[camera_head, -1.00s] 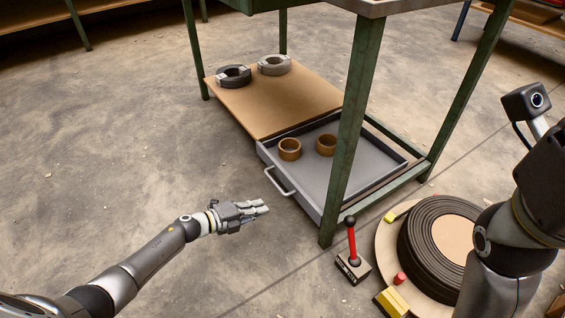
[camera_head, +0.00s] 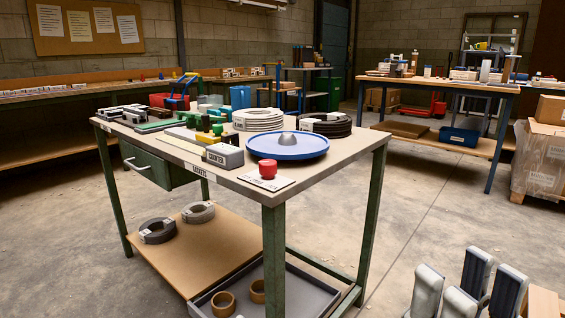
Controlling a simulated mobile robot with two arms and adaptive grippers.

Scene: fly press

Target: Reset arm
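My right gripper (camera_head: 467,285) is at the bottom right of the head view, with its fingers pointing up. Its light and dark finger pads stand apart, with nothing held between them. It is over the floor, to the right of the green-legged table (camera_head: 379,140) and apart from it in the picture. The rest of my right arm is below the frame. My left gripper and arm are not in view.
The table carries a blue round plate (camera_head: 288,146), a red button (camera_head: 268,169), coiled rings and small blocks. Boxes (camera_head: 540,160) stand at right. Floor between is clear.

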